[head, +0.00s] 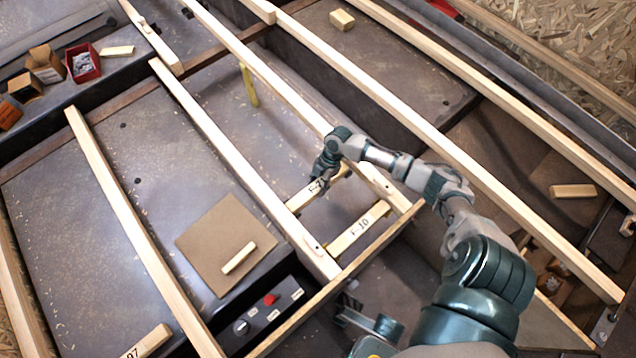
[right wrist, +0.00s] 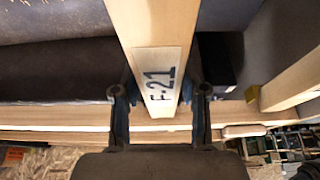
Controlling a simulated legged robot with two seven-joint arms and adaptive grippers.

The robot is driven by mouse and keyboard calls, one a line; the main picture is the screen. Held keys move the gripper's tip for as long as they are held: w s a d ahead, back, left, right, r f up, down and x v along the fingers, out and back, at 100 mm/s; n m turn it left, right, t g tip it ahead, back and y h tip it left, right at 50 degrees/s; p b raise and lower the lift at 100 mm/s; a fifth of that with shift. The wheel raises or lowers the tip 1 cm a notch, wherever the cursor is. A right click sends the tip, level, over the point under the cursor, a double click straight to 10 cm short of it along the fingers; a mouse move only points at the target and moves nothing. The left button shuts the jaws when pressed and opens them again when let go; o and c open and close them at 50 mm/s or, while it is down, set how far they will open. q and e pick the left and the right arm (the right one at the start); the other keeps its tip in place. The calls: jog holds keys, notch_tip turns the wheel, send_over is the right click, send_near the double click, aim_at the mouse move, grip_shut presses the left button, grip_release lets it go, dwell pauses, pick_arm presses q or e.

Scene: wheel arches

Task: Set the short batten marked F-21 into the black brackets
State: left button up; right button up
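The short batten F-21 (head: 301,199) is pale wood and lies crosswise between two long beams, level or nearly so. In the right wrist view its labelled end (right wrist: 160,75) stands between the two fingers. My right gripper (head: 322,181) is at this batten, with a finger close against each side; it appears shut on it. In the right wrist view, a black block (right wrist: 215,62), perhaps a bracket, is just right of the batten. No bracket is clear in the head view. A grey and teal part, perhaps my left arm, shows low in the middle; its fingers are not clear.
Another short batten, marked F-10 (head: 358,229), lies parallel nearby. Long beams (head: 230,165) cross the dark arches. A brown board (head: 222,240) bears a small wood piece. A control box (head: 268,312) stands below it. A red bin (head: 83,62) is at upper left.

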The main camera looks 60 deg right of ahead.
jog(key=o, duration=0.4)
jog(key=shift+c, duration=0.2)
jog(key=shift+d+r, duration=0.25)
jog(key=shift+r, duration=0.15)
jog(key=v, duration=1.1)
jog(key=shift+a, duration=0.1)
